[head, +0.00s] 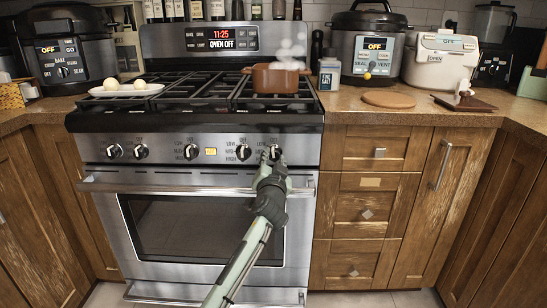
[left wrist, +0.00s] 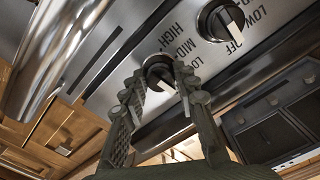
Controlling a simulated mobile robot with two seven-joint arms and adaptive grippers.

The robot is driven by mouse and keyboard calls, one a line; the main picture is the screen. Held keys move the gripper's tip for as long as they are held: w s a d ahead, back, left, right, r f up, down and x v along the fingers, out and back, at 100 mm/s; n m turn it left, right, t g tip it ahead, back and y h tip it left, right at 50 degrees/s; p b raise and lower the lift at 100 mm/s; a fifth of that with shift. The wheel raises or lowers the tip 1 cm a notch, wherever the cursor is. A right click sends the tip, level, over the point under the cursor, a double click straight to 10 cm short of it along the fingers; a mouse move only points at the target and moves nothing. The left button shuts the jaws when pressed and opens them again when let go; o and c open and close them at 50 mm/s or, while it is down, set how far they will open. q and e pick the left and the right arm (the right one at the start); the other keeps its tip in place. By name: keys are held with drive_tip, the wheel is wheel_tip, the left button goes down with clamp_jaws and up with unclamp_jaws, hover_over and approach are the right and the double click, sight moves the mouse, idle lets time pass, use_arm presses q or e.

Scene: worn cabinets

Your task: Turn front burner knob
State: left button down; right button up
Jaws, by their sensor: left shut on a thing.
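The stove (head: 200,205) stands in the middle of the head view, with a row of black-and-silver knobs on its front panel. My left gripper (head: 270,156) reaches up to the rightmost knob (head: 276,151) and partly covers it. In the left wrist view, the two fingers of my left gripper (left wrist: 159,82) are on either side of this knob (left wrist: 159,68), shut on it. A neighbouring knob (left wrist: 221,22) shows beside OFF, LOW, MID and HIGH labels. The held knob's exact setting is hard to tell. My right gripper is not in view.
The oven door handle (head: 195,189) sticks out below the knobs, close to my left arm. A brown pot (head: 275,80) stands on the right burner grate. A white plate (head: 127,90) with round items lies at the left of the stovetop. Wooden drawers (head: 362,205) flank the oven.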

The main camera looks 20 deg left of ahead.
use_arm(q)
drive_tip(key=shift+m, duration=0.8)
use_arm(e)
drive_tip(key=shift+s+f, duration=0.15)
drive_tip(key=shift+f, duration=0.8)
use_arm(q)
drive_tip(key=c, duration=1.2)
unclamp_jaws()
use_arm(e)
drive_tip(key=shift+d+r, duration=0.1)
use_arm(q)
drive_tip(key=shift+o, duration=0.2)
drive_tip(key=shift+s, duration=0.1)
drive_tip(key=v, duration=1.2)
